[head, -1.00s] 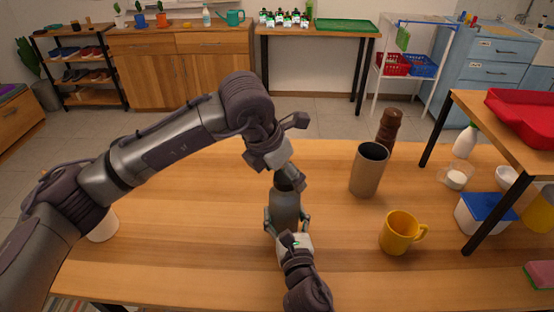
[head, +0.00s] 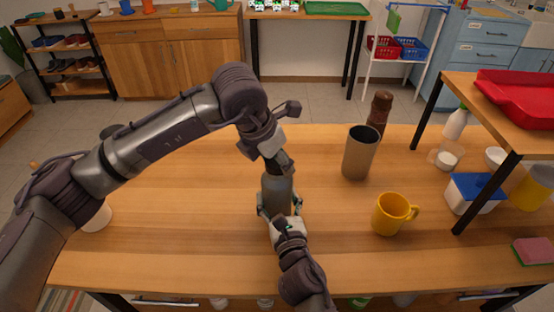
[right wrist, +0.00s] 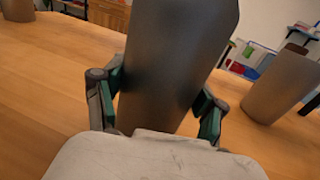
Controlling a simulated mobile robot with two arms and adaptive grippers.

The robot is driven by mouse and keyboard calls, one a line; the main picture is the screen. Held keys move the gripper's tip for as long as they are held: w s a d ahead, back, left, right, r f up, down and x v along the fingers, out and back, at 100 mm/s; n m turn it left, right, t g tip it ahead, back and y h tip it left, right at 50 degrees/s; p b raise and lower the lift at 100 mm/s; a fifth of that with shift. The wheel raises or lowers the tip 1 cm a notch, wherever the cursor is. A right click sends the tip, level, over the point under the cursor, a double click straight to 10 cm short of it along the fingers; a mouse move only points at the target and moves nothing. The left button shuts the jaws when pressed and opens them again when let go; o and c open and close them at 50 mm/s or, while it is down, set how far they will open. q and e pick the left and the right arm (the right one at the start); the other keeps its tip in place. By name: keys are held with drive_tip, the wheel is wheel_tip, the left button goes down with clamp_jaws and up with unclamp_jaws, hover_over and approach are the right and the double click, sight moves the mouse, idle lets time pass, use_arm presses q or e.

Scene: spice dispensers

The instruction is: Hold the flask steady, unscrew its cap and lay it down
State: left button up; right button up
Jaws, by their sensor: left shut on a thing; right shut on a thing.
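A grey flask (head: 277,190) stands upright on the wooden table (head: 160,240). My right gripper (head: 279,205) is shut around the flask's body from the front; in the right wrist view its two fingers press on both sides of the flask (right wrist: 170,70). My left gripper (head: 283,167) reaches down from above and is shut at the top of the flask. The cap is hidden by the left gripper's fingers, so I cannot tell how far it is turned or whether it is still seated on the neck.
A tall tan cup (head: 360,155) stands right of the flask, with a dark brown mill (head: 379,112) behind it. A yellow mug (head: 391,213) is nearer on the right. The table left of the flask is largely clear, apart from a white object (head: 97,217) partly behind my left arm.

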use_arm(q)
drive_tip(key=c, duration=0.3)
drive_tip(key=n+y, duration=0.1)
drive_tip(key=n, duration=0.1)
drive_tip(key=n+t, duration=0.1)
drive_tip(key=n, duration=0.2)
drive_tip(key=shift+y, duration=0.4)
drive_tip(key=n+y, duration=0.1)
drive_tip(key=n, duration=0.3)
drive_tip(key=o, duration=1)
